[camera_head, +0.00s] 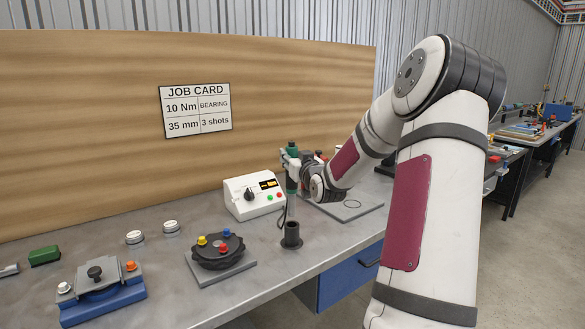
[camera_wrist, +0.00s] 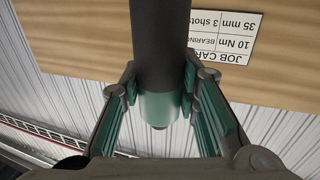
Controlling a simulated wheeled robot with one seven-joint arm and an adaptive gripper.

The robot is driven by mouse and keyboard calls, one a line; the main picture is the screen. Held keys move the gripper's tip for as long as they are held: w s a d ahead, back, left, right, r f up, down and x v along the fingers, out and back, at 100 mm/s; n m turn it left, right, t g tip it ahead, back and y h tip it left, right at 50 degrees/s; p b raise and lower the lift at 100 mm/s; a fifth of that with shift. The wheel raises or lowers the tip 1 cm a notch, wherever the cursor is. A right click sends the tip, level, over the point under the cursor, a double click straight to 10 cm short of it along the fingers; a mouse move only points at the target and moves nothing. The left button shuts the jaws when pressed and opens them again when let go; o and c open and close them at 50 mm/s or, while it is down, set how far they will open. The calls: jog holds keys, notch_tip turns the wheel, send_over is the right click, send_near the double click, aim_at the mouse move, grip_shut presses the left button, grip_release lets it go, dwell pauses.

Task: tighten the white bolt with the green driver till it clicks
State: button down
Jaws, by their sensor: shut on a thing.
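The green driver (camera_head: 292,176) is upright in my gripper (camera_head: 305,165), above the back right part of the bench. In the wrist view the driver (camera_wrist: 160,45) shows a dark body and a green end between the green pads of my gripper (camera_wrist: 160,88). My gripper is shut on it. A white bolt (camera_head: 64,287) stands at the left end of a blue and grey fixture at the front left, far from my gripper. An orange bolt (camera_head: 130,266) is at that fixture's other end. The driver's lower tip is not clear.
A black round fixture (camera_head: 217,254) carries yellow, blue and red bolts. A black holder (camera_head: 291,235) stands near the front edge. A white control box (camera_head: 254,196) with a knob sits behind it. A grey plate (camera_head: 352,206) lies right. Two white round pieces and a green block lie left.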

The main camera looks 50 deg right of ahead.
jog(key=shift+r+p, duration=2.25)
jog(key=shift+r, duration=2.05)
